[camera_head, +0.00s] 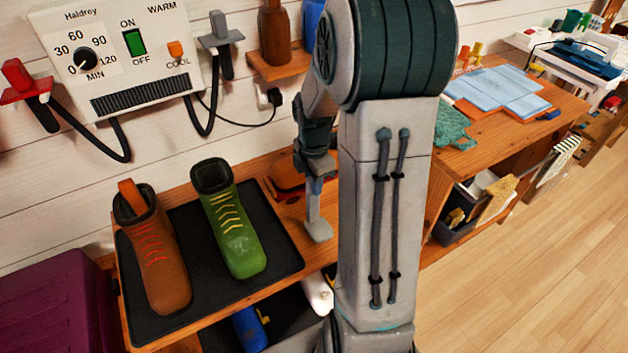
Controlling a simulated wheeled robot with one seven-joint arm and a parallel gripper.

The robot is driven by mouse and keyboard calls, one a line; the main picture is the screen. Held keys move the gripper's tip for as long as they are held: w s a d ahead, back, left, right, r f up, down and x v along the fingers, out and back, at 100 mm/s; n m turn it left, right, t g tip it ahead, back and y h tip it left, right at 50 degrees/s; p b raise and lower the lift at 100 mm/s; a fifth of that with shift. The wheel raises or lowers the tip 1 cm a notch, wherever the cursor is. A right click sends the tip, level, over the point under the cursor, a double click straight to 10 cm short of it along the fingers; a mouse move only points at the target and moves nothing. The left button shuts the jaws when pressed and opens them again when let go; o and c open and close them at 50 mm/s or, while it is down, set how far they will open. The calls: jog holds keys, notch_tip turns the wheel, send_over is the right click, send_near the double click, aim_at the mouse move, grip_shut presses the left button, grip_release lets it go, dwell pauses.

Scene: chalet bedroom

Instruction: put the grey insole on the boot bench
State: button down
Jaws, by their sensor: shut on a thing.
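My gripper (315,176) points down over the right part of the wooden boot bench (286,291). It is shut on the grey insole (318,226), which hangs below the fingers, roughly upright, with its wide end lowest. I cannot tell whether that end touches the bench top. The fingertips are small and partly merge with the insole. The insole is to the right of the black boot tray.
A black tray (195,312) on the bench holds a brown boot (160,262) and a green boot (236,235). A red-orange object (287,178) lies close behind my gripper. A dryer box (125,50) with hoses hangs on the wall. A cluttered desk (555,101) stands right.

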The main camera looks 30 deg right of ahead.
jog(key=shift+f, duration=0.1)
jog(key=c, duration=1.2)
grip_release()
notch_tip(320, 180, up, 12)
jog(key=p, duration=0.1)
jog(key=s+a+r+m+t, duration=0.1)
jog(key=s+a+m+t, duration=0.1)
jog(key=s+a+m, duration=1)
jog(key=shift+s+r+m, duration=0.2)
jog(key=shift+s+m, duration=1.2)
jog(key=shift+m, duration=1.8)
